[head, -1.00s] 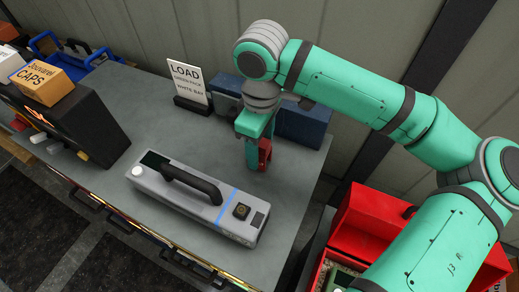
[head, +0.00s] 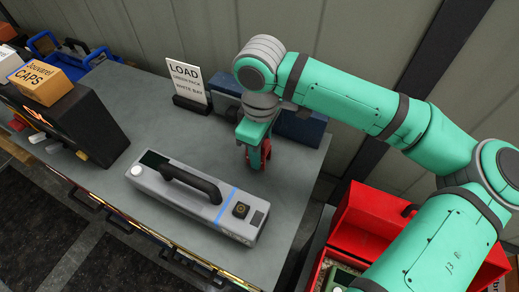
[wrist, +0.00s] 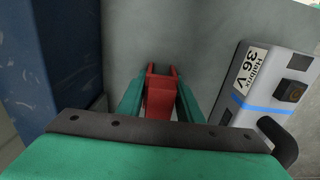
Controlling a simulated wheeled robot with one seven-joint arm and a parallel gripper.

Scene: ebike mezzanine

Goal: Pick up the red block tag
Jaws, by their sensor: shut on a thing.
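The red block tag (wrist: 159,95) is between the two green fingers of my gripper (wrist: 160,98) in the wrist view, and the gripper is shut on it. In the head view the red tag (head: 265,152) shows at the right side of my gripper (head: 255,160), close over the grey bench top. I cannot tell whether the tag touches the bench. Part of it is hidden by the fingers.
A grey battery pack (head: 197,203) with a black handle lies in front of the gripper. Dark blue boxes (head: 300,127) and a LOAD sign (head: 187,82) stand behind. A red open toolbox (head: 375,222) is at right.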

